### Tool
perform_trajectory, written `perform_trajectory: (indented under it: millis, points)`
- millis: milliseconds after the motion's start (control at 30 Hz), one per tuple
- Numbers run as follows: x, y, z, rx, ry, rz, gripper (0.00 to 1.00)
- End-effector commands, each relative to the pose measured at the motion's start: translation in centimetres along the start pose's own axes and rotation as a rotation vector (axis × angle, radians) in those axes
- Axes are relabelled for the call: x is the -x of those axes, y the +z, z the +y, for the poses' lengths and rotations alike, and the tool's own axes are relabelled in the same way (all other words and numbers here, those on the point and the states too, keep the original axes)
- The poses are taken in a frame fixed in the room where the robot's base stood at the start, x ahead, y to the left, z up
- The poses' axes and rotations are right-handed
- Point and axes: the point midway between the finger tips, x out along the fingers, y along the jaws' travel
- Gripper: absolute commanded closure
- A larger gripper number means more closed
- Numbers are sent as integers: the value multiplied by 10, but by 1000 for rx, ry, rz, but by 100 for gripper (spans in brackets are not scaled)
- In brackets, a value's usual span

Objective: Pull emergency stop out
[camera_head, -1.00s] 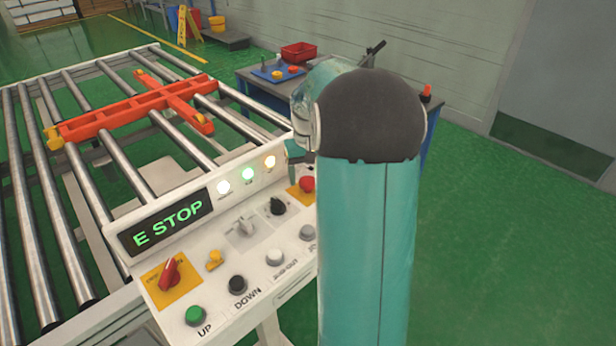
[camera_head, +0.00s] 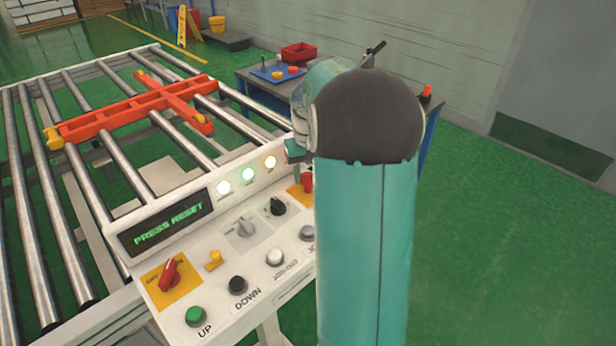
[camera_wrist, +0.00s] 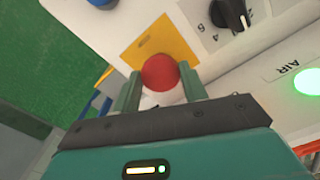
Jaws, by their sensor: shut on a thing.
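The red emergency stop button (camera_wrist: 160,72) sits on a yellow plate (camera_wrist: 160,38) in the wrist view. My gripper (camera_wrist: 160,86) has one finger on each side of the red head and is shut on it. In the head view the red button (camera_head: 307,183) shows at the right end of the control panel, and my arm partly hides it. The panel's display (camera_head: 166,222) reads "PRESS RESET".
The control panel (camera_head: 205,290) also bears a red rotary switch (camera_head: 169,273), a green UP button (camera_head: 196,316) and several other knobs. A roller conveyor (camera_head: 28,190) with an orange frame (camera_head: 125,113) lies behind it. A blue table stands behind my arm.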

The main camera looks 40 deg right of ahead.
Motion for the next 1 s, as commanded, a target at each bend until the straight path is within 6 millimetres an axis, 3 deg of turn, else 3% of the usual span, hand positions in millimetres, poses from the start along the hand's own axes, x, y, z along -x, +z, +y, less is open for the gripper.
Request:
perform_trajectory:
  millis: [200,233,333,733,867,1000]
  points:
    - [4,-1,0,0,1,4,99]
    - [5,-1,0,0,1,5,56]
    - [5,-1,0,0,1,5,36]
    - [10,-1,0,0,0,4,35]
    - [28,-1,0,0,1,5,35]
    - [59,-2,0,0,1,7,35]
